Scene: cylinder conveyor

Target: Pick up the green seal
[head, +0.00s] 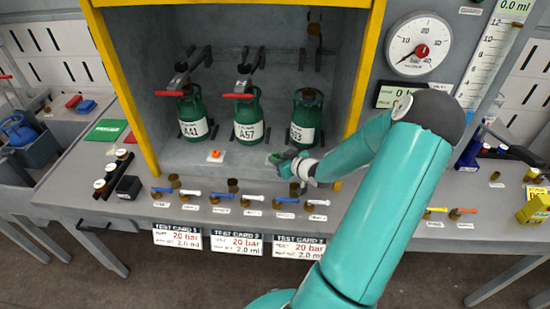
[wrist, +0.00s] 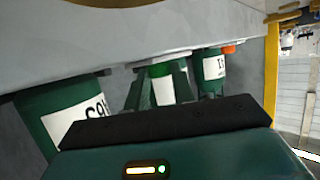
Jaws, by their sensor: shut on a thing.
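My gripper (head: 284,160) is low in the cabinet, in front of the right-hand cylinder. In the head view its jaws are shut on a small green thing (head: 275,158) at the fingertips, which looks like the green seal. The fingers hide much of it.
Three green cylinders (head: 193,118) (head: 248,120) (head: 303,133) stand in the yellow-framed cabinet. An orange seal (head: 215,156) lies on its floor to the left. A row of coloured-handled tools and brown fittings (head: 221,197) lines the bench front.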

